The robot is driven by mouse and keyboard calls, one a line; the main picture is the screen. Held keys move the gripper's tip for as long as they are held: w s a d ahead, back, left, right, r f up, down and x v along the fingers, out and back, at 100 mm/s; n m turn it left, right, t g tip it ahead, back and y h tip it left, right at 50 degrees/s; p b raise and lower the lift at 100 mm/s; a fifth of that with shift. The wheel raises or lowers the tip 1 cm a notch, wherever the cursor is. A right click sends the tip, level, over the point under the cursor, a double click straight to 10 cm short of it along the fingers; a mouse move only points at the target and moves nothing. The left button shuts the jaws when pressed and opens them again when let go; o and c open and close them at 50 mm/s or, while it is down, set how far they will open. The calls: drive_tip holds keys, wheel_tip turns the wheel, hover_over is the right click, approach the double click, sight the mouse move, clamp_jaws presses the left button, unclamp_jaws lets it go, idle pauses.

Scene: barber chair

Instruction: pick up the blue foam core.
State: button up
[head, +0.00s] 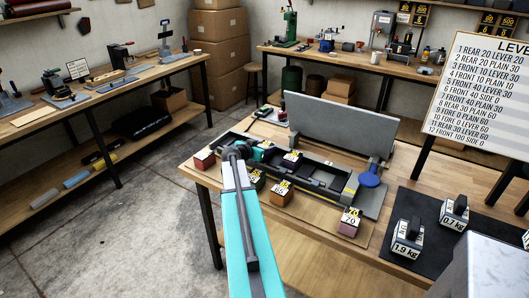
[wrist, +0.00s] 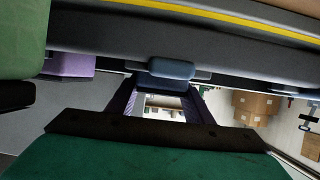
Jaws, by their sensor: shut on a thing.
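The blue foam core (wrist: 172,68) shows in the wrist view as a small blue block at the far end of my dark fingers, against the grey wall of the long case. My gripper (wrist: 167,86) is shut on it. In the head view my gripper (head: 243,153) is at the left part of the open grey case (head: 335,191), and my arm and wrist hide the blue core there. I cannot tell whether the core is clear of the case floor.
The case lid (head: 340,125) stands up behind. Labelled blocks sit along the front: red (head: 204,161), orange (head: 281,194) and pink (head: 349,223). A blue round knob (head: 369,180) is at the right end. Two weights (head: 408,238) stand on a black mat.

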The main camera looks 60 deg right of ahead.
sight(264, 145)
drive_tip(key=shift+r, duration=0.1)
drive_tip(key=shift+r+b, duration=1.4)
drive_tip(key=shift+r, duration=3.5)
drive_tip(key=shift+w, duration=0.1)
drive_tip(key=w+a+r+n+t+y, duration=0.2)
drive_tip(key=w+a+n+t, duration=0.3)
drive_tip(key=w+a, duration=1)
drive_tip(key=w+a+r+n+t+y, duration=0.15)
drive_tip(key=w+a+n+t, duration=0.3)
drive_tip(key=w+a, duration=1.05)
drive_tip(key=a+r+n+t+y, duration=0.1)
drive_tip(key=a+r+n+y, duration=0.1)
drive_tip(key=a, duration=1.1)
drive_tip(key=a+r+n+t+y, duration=0.1)
drive_tip(key=a+r+n+y, duration=0.1)
drive_tip(key=a, duration=1.2)
drive_tip(key=w+a+r+n+t+y, duration=0.1)
drive_tip(key=a+n+y, duration=0.3)
drive_tip(key=a, duration=1)
drive_tip(key=shift+a+r+t+y, duration=0.15)
drive_tip(key=shift+r+t+y, duration=0.4)
drive_tip(key=shift+y, duration=0.4)
